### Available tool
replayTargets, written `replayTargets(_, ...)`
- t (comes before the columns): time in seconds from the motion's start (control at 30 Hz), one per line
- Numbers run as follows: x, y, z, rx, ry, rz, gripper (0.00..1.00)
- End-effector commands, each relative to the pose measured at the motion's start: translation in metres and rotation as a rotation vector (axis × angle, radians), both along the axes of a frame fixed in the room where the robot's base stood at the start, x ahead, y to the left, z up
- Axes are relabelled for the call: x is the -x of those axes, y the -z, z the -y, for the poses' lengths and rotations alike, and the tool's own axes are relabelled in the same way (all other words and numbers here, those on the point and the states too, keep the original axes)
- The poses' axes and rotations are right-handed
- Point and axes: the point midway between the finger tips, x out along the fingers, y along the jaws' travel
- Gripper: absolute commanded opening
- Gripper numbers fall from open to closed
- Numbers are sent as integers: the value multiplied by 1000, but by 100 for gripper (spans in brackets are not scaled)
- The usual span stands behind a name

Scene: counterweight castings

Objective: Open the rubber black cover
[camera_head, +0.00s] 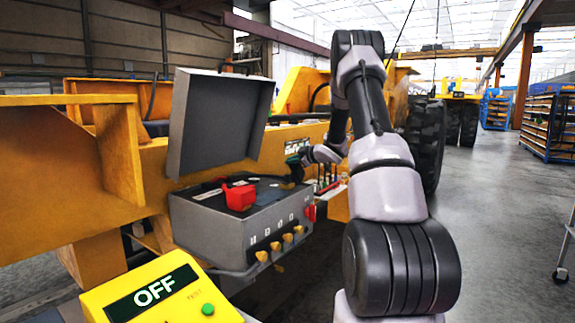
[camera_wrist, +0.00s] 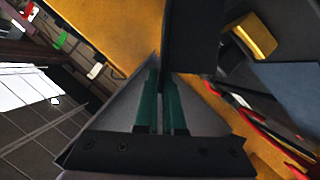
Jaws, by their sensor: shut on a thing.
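My gripper (camera_head: 293,161) is at the right rear corner of the grey control box (camera_head: 215,232), its tips small and partly dark in the head view. In the wrist view my gripper (camera_wrist: 164,74) has its two green fingers close together on the lower edge of a dark upright flap, the rubber black cover (camera_wrist: 192,38). In the head view the cover is a small dark patch by the fingertips and cannot be made out clearly. How far it stands open cannot be told.
The grey box's lid (camera_head: 220,122) stands raised. A red block-like part (camera_head: 239,196) sits on its top, and yellow knobs (camera_head: 276,246) line its front. A yellow panel reading OFF (camera_head: 155,292) is in front. Yellow machine frame lies behind; open floor is at right.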

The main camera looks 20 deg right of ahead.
Motion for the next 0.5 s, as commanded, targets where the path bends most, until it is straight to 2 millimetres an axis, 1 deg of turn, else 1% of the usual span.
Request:
replayTargets(0.03,-3,0,8,-33,5,-21,0)
replayTargets(0.13,-8,0,15,-102,3,-66,0)
replayTargets(0.5,-21,6,33,-96,3,-62,0)
